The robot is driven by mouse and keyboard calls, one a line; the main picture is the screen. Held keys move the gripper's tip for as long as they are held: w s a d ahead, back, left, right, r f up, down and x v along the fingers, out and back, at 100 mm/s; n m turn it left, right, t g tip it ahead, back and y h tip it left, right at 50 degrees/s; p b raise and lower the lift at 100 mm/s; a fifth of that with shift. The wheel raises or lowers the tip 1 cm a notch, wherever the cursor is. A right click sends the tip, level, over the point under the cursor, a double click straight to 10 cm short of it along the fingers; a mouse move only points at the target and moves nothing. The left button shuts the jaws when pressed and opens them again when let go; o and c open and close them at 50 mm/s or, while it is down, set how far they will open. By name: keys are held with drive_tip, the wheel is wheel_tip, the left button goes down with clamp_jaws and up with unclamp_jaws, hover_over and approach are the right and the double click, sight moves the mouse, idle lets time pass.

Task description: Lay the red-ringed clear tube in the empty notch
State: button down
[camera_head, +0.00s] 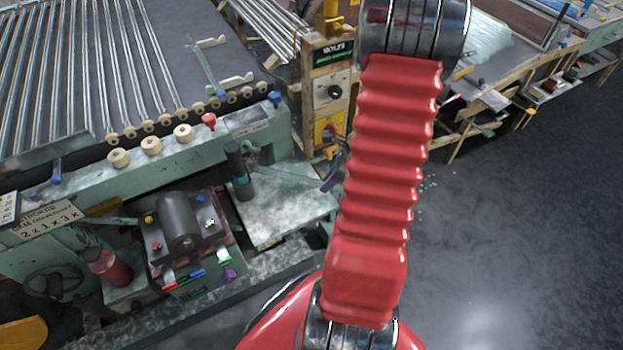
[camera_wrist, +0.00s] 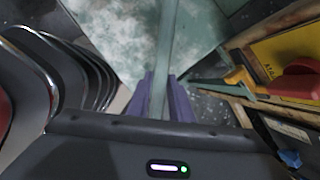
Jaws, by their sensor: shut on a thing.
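My gripper (camera_wrist: 163,98) has its purple fingers shut on a pale, see-through greenish tube (camera_wrist: 165,45) in the wrist view. The tube runs away from the fingers towards the top of the picture. I cannot make out a red ring on it. In the head view my red arm hides most of the gripper; a purple part of it (camera_head: 331,182) shows at the arm's left edge. Several glass tubes (camera_head: 65,60) lie side by side on the rack at upper left. Two pale notched holders (camera_head: 232,81) stand to their right; I cannot tell which notch is empty.
Wooden rollers (camera_head: 151,146) and a red knob (camera_head: 209,121) line the green bench rail. A mottled green plate (camera_head: 285,205) lies left of my arm. A wooden control post (camera_head: 330,90) stands behind. Floor (camera_head: 510,220) at right is clear.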

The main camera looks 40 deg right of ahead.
drive_tip(key=s+d, duration=0.1)
drive_tip(key=s, duration=0.2)
drive_tip(key=s+d, duration=0.2)
drive_tip(key=s, duration=0.1)
drive_tip(key=s+d, duration=0.2)
drive_tip(key=s, duration=0.1)
drive_tip(key=shift+s+d, duration=0.1)
drive_tip(key=shift+d, duration=0.05)
idle(0.4)
